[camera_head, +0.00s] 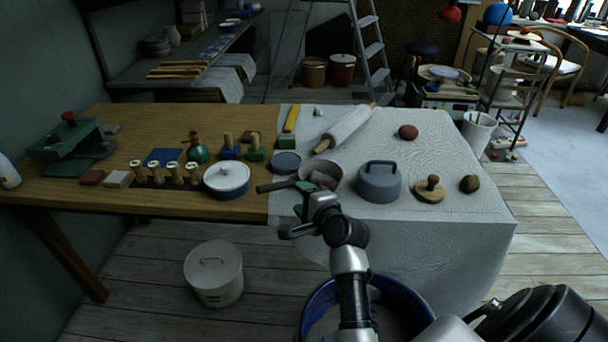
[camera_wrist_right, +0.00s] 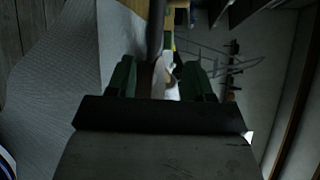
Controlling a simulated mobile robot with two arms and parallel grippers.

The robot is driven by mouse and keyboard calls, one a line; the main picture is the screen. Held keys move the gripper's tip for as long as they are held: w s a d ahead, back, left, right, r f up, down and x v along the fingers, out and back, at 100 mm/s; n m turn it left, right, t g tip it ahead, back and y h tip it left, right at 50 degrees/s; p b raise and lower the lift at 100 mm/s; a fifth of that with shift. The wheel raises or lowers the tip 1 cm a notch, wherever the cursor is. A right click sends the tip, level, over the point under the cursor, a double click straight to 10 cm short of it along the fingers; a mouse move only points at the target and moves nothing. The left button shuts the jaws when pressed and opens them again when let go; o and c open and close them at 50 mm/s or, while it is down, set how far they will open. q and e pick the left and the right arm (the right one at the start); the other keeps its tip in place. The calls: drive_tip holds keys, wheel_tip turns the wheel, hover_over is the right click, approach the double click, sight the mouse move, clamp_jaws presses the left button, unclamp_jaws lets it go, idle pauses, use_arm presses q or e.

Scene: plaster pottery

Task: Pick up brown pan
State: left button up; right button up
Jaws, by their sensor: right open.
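The brown pan (camera_head: 318,170) sits on the white cloth near the table's middle, its dark handle pointing left. A reddish-brown lump (camera_head: 326,181) shows at its near side, seemingly inside it. My right gripper (camera_head: 302,196) is open at the pan's near left, close to the handle; I cannot tell whether they touch. In the right wrist view, its green fingers (camera_wrist_right: 160,80) stand apart. A dark bar (camera_wrist_right: 155,28) shows beyond and between them, perhaps the pan's handle. The gripper and arm hide part of the pan's near side. My left gripper is out of view.
A dark round dish (camera_head: 286,163) and a rolling pin (camera_head: 345,130) lie behind.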

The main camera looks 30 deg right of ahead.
sight(285, 187)
drive_tip(key=x, duration=0.4)
drive_tip(key=shift+w+f+b, duration=0.1)
drive_tip(key=shift+w+b, duration=0.15)
drive_tip(key=shift+b, duration=0.05)
drive_tip(key=x, duration=0.3)
drive_tip(key=b+x, duration=0.1)
drive_tip(key=x, duration=0.1)
drive_tip(key=shift+a+f, duration=0.15)
drive_tip(key=shift+f, duration=0.15)
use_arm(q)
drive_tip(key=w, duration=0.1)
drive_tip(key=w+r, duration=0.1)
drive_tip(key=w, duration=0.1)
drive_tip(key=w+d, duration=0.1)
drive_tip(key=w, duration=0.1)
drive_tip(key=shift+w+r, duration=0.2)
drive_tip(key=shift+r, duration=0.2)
use_arm(e)
drive_tip(key=shift+r, duration=0.1)
clamp_jaws()
